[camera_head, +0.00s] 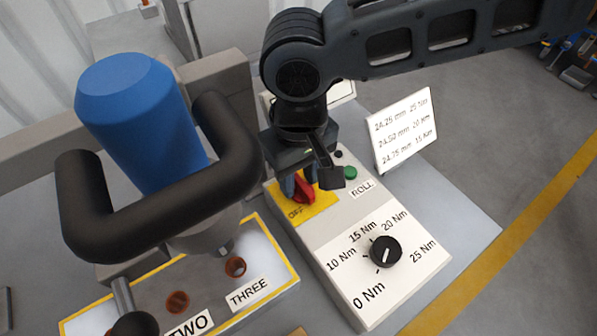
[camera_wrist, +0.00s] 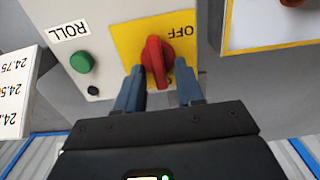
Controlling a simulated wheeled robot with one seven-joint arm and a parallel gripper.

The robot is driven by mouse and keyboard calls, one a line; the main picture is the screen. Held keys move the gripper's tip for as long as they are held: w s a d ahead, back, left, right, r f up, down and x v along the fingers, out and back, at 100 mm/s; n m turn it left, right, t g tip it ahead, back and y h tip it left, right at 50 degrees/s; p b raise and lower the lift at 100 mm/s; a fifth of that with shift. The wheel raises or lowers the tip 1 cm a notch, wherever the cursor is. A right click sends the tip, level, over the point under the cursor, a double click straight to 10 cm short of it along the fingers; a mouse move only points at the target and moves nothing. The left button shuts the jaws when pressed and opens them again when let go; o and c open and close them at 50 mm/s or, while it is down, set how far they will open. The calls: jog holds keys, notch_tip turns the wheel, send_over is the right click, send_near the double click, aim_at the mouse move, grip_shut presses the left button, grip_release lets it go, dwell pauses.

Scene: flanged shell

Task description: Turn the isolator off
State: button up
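The isolator is a red rotary knob (camera_head: 304,190) on a yellow plate (camera_head: 320,207) on the control box. In the wrist view the red knob (camera_wrist: 156,60) has its grip bar close to upright in the picture, and the word OFF is printed to its right on the yellow plate (camera_wrist: 125,42). My gripper (camera_wrist: 160,75) is open, with one blue-grey finger on each side of the knob's near end. I cannot tell whether either finger touches it. In the head view my gripper (camera_head: 309,182) partly covers the knob.
A green ROLL button (camera_head: 350,173) and a black torque dial (camera_head: 385,251) are on the same box. A white sign (camera_head: 401,130) stands behind it. A blue cylinder (camera_head: 140,110) with a black handle (camera_head: 160,215) stands at left, close to my gripper.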

grip_shut()
jog(key=shift+s+r+n+p, duration=0.1)
jog(key=shift+n+p, duration=0.3)
jog(key=shift+p, duration=0.05)
jog(key=shift+s+a+n+p, duration=0.1)
jog(key=shift+n+p, duration=0.8)
jog(key=shift+n, duration=0.1)
jog(key=n+p, duration=0.2)
jog(key=n, duration=0.1)
jog(key=shift+s+a+n, duration=0.1)
jog(key=shift+s+n, duration=0.05)
jog(key=shift+n, duration=0.15)
jog(key=n, duration=0.2)
jog(key=n+p, duration=0.1)
jog(key=n, duration=0.1)
jog(key=n+p, duration=0.1)
jog(key=n, duration=0.1)
jog(key=shift+s, duration=0.25)
jog(key=n, duration=0.5)
jog(key=shift+s, duration=0.2)
jog(key=shift+n, duration=0.4)
